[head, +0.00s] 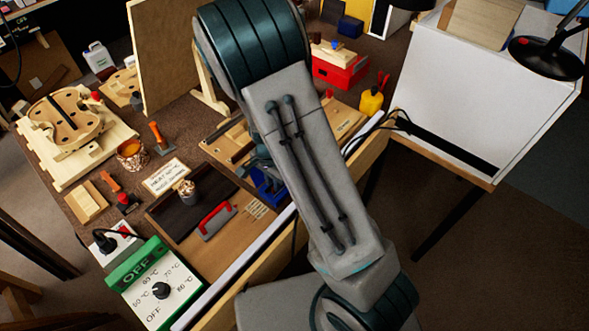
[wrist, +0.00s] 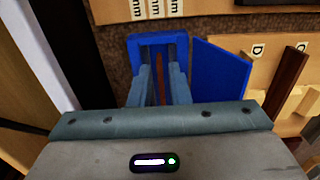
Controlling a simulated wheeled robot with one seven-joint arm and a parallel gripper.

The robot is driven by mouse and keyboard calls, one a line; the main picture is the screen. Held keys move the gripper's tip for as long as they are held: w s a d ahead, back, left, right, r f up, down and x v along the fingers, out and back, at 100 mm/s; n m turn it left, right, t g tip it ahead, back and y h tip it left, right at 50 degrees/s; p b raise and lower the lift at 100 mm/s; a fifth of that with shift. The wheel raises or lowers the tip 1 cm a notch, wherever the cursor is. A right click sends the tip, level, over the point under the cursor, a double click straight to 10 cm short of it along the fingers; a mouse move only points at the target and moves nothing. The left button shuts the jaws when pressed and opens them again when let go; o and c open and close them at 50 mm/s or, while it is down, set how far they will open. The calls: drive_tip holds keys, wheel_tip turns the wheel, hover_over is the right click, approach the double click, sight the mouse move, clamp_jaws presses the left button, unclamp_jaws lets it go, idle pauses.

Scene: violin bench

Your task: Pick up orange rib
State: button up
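A thin orange-brown strip, which looks like the orange rib (wrist: 160,72), stands in a blue holder (wrist: 150,41) in the wrist view. My gripper (wrist: 160,74) reaches into the holder with one finger on each side of the strip. Gaps show between the strip and both fingers, so the gripper looks open. The strip's lower end is hidden. In the head view the blue holder (head: 268,190) shows beside my arm, which hides much of the gripper and the rib.
A blue panel (wrist: 220,76) stands right of the holder, with a dark reddish bar (wrist: 288,78) farther right. In the head view, a dark tray (head: 180,222) and a red-handled tool (head: 215,218) lie left of the holder. A plywood board (head: 165,50) stands behind.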

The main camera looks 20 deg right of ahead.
drive_tip(key=shift+f, duration=0.65)
clamp_jaws()
drive_tip(key=shift+r, duration=0.1)
